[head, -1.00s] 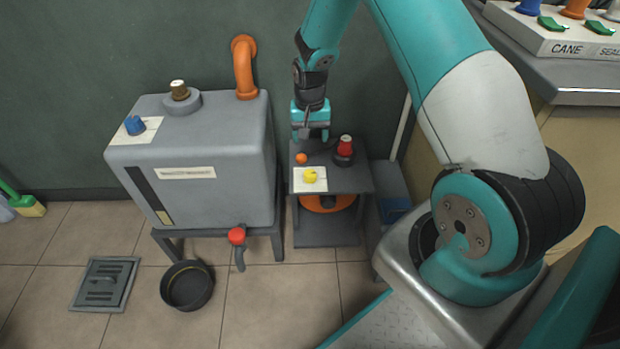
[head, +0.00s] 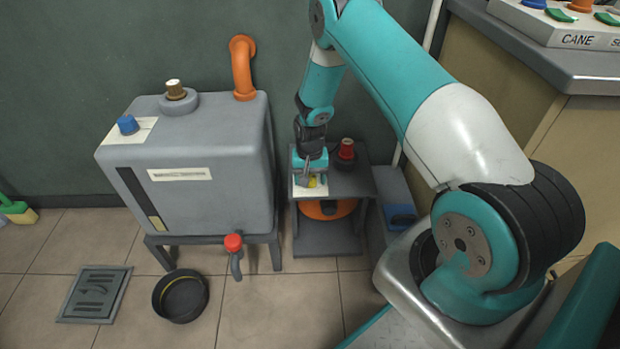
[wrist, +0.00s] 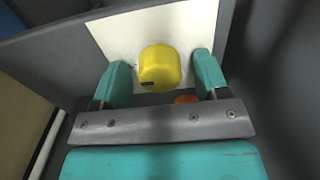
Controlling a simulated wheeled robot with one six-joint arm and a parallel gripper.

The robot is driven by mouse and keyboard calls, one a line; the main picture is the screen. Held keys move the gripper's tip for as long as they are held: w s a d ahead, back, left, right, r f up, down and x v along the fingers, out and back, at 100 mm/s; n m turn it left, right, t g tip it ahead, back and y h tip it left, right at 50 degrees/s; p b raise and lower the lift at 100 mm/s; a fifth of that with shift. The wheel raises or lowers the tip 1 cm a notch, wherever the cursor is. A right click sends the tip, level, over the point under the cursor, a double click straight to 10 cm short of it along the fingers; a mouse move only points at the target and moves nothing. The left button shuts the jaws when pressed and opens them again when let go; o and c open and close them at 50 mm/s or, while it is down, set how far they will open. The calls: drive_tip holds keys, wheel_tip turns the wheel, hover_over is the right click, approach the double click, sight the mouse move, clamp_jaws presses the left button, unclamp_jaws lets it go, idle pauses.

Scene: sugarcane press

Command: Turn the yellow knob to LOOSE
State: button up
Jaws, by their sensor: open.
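The yellow knob (wrist: 160,68) sits on a white plate (wrist: 110,35) on the small grey stand. In the wrist view it lies between the two teal fingers of my gripper (wrist: 164,82), with a gap on each side. A dark mark shows on the knob's lower left side; any lettering on the plate cannot be read. In the head view my gripper (head: 311,180) is down over the plate and partly hides the yellow knob (head: 313,183). The gripper is open.
A red knob (head: 346,149) stands on the same stand (head: 352,182), right of my gripper. An orange part (wrist: 186,99) shows near the right finger. A grey tank (head: 200,150) with a red-handled tap (head: 233,243) stands to the left. A blue-marked box (head: 402,216) stands to the right.

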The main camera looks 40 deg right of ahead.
drive_tip(key=c, duration=0.9)
drive_tip(key=shift+c, duration=0.2)
drive_tip(key=n+p, duration=0.2)
drive_tip(key=n, duration=0.1)
drive_tip(key=shift+r+n, duration=0.1)
drive_tip(key=shift+n, duration=0.2)
drive_tip(key=n+p, duration=0.2)
drive_tip(key=n, duration=0.3)
drive_tip(key=n+p, duration=0.1)
drive_tip(key=n, duration=0.4)
drive_tip(key=shift+n+p, duration=0.3)
drive_tip(key=shift+n, duration=1.9)
